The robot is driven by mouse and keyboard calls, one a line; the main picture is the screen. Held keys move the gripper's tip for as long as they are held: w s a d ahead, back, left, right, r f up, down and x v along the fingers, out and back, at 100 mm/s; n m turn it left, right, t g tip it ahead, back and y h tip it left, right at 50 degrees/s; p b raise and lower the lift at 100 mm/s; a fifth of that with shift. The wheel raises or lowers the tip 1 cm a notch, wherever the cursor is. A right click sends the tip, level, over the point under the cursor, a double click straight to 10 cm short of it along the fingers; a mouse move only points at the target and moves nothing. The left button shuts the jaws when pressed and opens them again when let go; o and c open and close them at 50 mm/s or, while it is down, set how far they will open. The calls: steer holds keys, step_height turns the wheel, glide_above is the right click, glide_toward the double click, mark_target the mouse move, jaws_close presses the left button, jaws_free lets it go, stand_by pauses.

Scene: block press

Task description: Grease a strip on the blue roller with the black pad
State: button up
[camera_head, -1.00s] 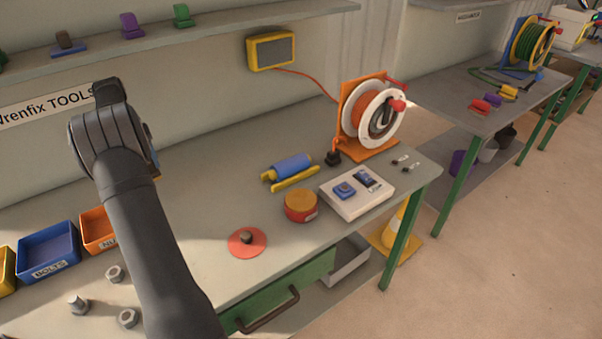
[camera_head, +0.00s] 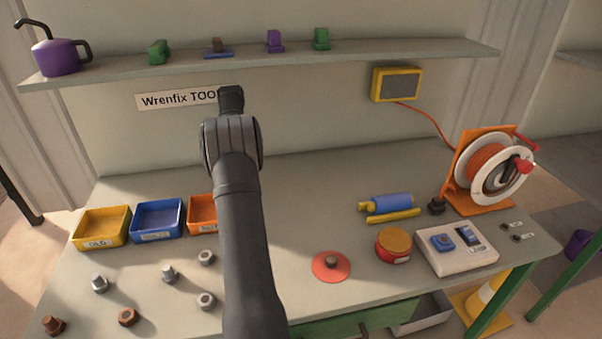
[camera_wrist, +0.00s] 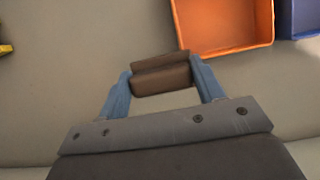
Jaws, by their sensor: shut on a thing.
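The blue roller (camera_head: 392,201) lies in a yellow stand (camera_head: 400,217) on the bench, right of centre in the head view. My gripper (camera_wrist: 162,82) shows in the wrist view, its blue fingers shut on a dark brown block (camera_wrist: 161,80) held above the bench. The block has a darker upper part; I cannot tell whether it is the black pad, and no other clearly black pad shows. In the head view my arm hides the gripper and block. An orange-topped round tin (camera_head: 393,240) stands in front of the roller. A red disc with a dark knob (camera_head: 331,264) lies left of the tin.
An orange bin (camera_wrist: 224,50) and a blue bin (camera_head: 157,220) stand beside a yellow bin (camera_head: 101,228). Several nuts and bolts lie in front. A white switch box (camera_head: 456,257) and an orange cable reel (camera_head: 465,170) are at right. The bench between bins and roller is clear.

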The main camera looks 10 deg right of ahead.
steer(key=s+d+r+n+h, duration=0.1)
steer(key=s+d+r+n, duration=0.3)
steer(key=d, duration=1.2)
steer(key=s+d+r+n+t+h, duration=0.15)
steer(key=s+d, duration=0.55)
steer(key=d, duration=1)
steer(key=s+d+r+n+h, duration=0.15)
steer(key=s+d+n, duration=0.3)
steer(key=d, duration=1.15)
steer(key=shift+m+y, duration=0.4)
steer(key=shift+m, duration=0.1)
steer(key=shift+s+d+f, duration=0.1)
steer(key=shift+s+f, duration=0.05)
steer(key=shift+f, duration=1.6)
steer(key=shift+s+d+f, duration=0.1)
steer(key=shift+s+f, duration=0.05)
steer(key=shift+f, duration=1.6)
steer(key=shift+a+f, duration=0.2)
steer(key=shift+f, duration=0.15)
steer(key=shift+a, duration=5.2)
steer(key=shift+c, duration=0.3)
steer(key=shift+d, duration=5.05)
steer(key=shift+d+r, duration=0.15)
steer(key=shift+r, duration=0.4)
steer(key=shift+d+r, duration=0.15)
steer(key=shift+r, duration=3.35)
